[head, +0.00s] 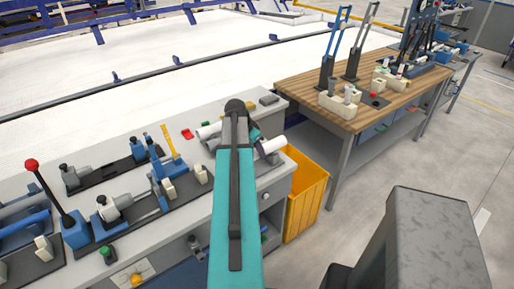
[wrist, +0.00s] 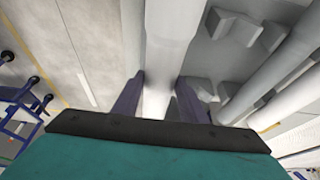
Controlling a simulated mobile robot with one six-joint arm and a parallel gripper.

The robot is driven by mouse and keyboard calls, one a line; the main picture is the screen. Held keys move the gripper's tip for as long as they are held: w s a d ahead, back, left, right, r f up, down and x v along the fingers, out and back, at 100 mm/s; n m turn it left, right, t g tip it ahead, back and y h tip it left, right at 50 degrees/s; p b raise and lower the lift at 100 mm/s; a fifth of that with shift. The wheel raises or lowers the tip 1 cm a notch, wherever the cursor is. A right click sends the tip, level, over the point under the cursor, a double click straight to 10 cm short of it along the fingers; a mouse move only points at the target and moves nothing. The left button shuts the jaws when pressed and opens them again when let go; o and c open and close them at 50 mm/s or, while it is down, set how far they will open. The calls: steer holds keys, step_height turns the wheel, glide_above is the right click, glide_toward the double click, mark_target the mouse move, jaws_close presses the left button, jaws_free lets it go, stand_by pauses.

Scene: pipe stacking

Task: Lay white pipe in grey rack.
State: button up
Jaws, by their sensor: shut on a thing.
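In the wrist view, the two dark purple fingers of my gripper (wrist: 158,98) are closed around a white pipe (wrist: 172,35), which runs away from me up the picture. A grey surface with raised blocks, seemingly the grey rack (wrist: 225,28), lies to the right of the held pipe. I cannot tell whether the pipe touches it. In the head view, my teal arm hides the fingers and most of the rack area. White pipe ends show on its left (head: 208,131) and right (head: 272,146); I cannot tell which belongs to the held pipe.
A second pale pipe (wrist: 285,62) lies at the right of the wrist view. Blue and grey clamp fixtures (head: 115,207) fill the workbench left of my arm. A yellow bin (head: 305,195) stands right of the bench, before a wooden-topped table (head: 345,85) with tools.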

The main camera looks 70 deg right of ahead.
steer(key=shift+f+b, duration=0.35)
steer(key=shift+f, duration=0.4)
steer(key=o, duration=1.2)
steer(key=shift+r, duration=0.1)
steer(key=b+v, duration=0.3)
steer(key=v, duration=1)
steer(key=shift+a+r, duration=0.2)
steer(key=shift+r, duration=0.1)
